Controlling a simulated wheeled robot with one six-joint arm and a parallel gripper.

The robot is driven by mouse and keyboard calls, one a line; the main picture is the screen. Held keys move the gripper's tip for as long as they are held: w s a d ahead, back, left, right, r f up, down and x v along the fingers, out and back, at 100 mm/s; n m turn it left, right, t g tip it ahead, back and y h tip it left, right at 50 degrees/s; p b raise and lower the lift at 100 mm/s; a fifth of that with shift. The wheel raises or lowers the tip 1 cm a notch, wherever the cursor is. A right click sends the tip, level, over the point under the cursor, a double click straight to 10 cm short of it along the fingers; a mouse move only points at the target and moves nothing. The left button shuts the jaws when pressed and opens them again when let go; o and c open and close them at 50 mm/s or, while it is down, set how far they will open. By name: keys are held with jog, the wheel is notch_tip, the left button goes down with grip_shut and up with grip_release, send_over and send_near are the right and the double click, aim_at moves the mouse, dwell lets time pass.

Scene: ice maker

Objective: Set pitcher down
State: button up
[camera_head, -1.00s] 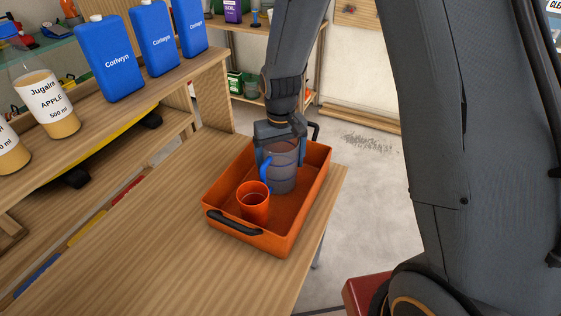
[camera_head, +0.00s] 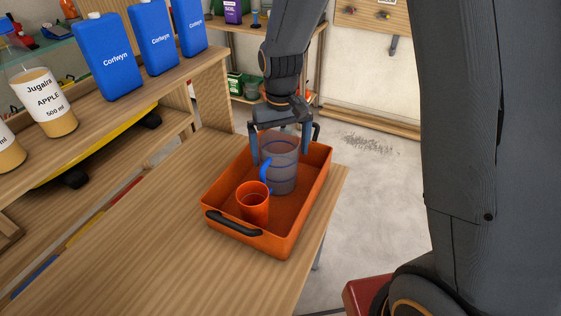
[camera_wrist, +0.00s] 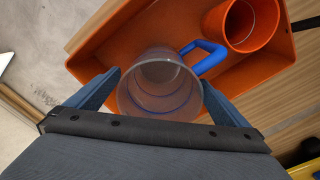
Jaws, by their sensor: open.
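The clear pitcher (camera_head: 283,170) with a blue handle (camera_head: 265,170) stands upright inside the orange tray (camera_head: 285,240), towards its far side. It also shows in the wrist view (camera_wrist: 158,85), with its blue handle (camera_wrist: 205,56) pointing up and right. My gripper (camera_head: 280,150) is above and around the pitcher's upper part, its fingers spread wide. In the wrist view my gripper (camera_wrist: 160,92) has one finger on each side of the pitcher, with a small gap at least on the left. The pitcher's base is partly hidden by the cup and tray wall.
An orange cup (camera_head: 254,203) stands in the tray's near part, close to the pitcher. The tray has black handles (camera_head: 233,224) and sits near the right edge of the wooden table (camera_head: 150,235). Blue containers (camera_head: 109,60) and labelled bottles (camera_head: 43,100) stand on a shelf at left.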

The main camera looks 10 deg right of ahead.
notch_tip(320, 180, up, 7)
jog(key=b, duration=0.1)
jog(key=s+d+f+m, duration=0.1)
jog(key=s+d, duration=0.4)
jog(key=s, duration=0.2)
jog(key=s+d+f+m, duration=0.1)
jog(key=s+d+f, duration=0.1)
jog(key=s+d, duration=0.3)
jog(key=s, duration=0.3)
jog(key=shift+s+d+f+t, duration=0.2)
jog(key=shift+d+f+t, duration=0.1)
jog(key=shift+t, duration=0.1)
